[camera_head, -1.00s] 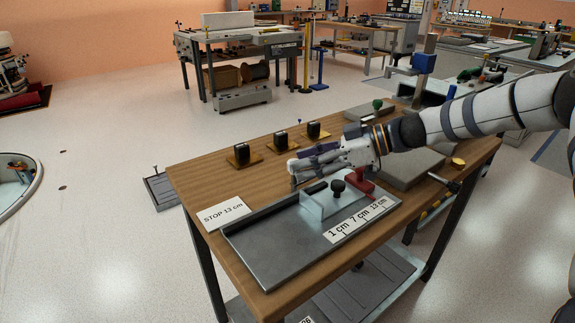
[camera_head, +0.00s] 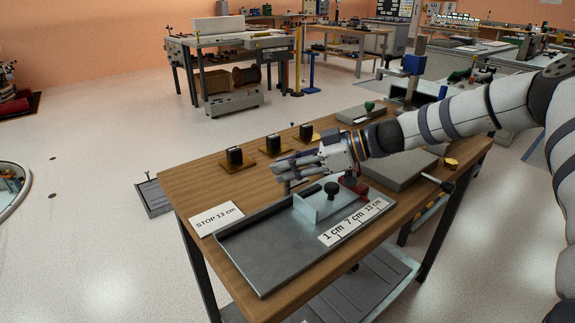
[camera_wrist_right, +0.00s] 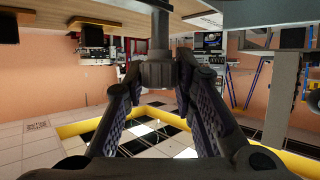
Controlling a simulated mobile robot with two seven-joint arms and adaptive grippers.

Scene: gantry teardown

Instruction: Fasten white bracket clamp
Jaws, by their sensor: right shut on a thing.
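The white bracket (camera_head: 308,207) stands on a grey metal tray (camera_head: 262,262) on the wooden table, with a black knob (camera_head: 331,188) at it and a red block (camera_head: 353,187) to its right. My right gripper (camera_head: 282,170) reaches in from the right, just beyond the bracket and above the table. In the right wrist view its fingers (camera_wrist_right: 160,90) are shut on a dark knob (camera_wrist_right: 157,72) with a stem. Whether this knob belongs to the bracket clamp I cannot tell. My left gripper is not in view.
A "STOP 13 cm" card (camera_head: 216,218) lies left of the tray. A scale strip (camera_head: 355,221) marks 1, 7 and 13 cm. Three black blocks on amber bases (camera_head: 272,147) line the far edge. A grey plate (camera_head: 400,170) lies to the right under my arm.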

